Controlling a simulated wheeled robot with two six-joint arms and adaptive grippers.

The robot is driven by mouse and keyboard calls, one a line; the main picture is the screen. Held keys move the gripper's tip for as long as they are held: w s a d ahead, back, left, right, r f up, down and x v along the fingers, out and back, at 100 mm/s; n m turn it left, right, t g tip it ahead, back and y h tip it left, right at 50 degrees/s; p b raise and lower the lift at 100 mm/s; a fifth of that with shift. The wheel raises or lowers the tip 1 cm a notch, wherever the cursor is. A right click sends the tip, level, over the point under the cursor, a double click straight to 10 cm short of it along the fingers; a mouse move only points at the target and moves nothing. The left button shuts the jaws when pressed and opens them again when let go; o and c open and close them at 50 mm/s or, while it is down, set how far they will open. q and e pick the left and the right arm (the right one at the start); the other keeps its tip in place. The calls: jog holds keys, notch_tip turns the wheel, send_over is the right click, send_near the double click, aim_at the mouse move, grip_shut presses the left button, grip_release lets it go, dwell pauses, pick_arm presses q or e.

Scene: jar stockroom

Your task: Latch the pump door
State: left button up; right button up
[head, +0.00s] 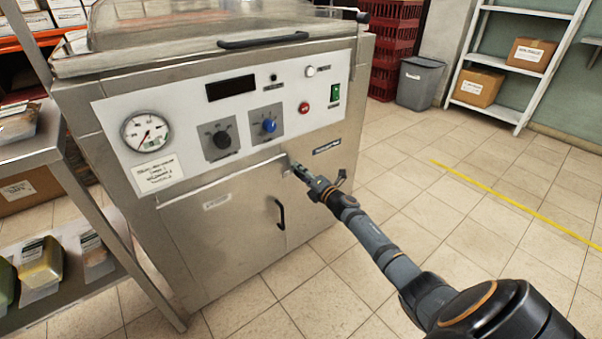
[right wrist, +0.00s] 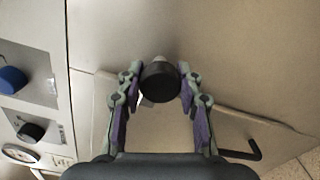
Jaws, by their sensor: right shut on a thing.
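The pump door (head: 225,240) is the steel panel low on the front of the machine. My right gripper (head: 299,172) is at the door's upper right corner. In the right wrist view, its fingers (right wrist: 160,88) are shut on a dark round latch knob (right wrist: 160,83), one finger on each side. The door handle also shows there (right wrist: 245,153). In the head view the gripper mostly hides the knob. My left gripper is not in view.
Above the door is a white control panel (head: 180,110) with a gauge (head: 146,132), a black dial and a blue dial (head: 269,126). A steel shelf with packages stands at the left. The tiled floor at the right is clear, with a grey bin (head: 419,82) further back.

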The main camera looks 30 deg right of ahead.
jog(key=o, duration=1.2)
jog(key=shift+s+d, duration=0.15)
jog(key=shift+s, duration=1.85)
jog(key=shift+s+d, duration=0.2)
jog(key=shift+s, duration=1.8)
jog(key=shift+s+d, duration=0.15)
jog(key=shift+s, duration=1.85)
jog(key=shift+f, duration=0.1)
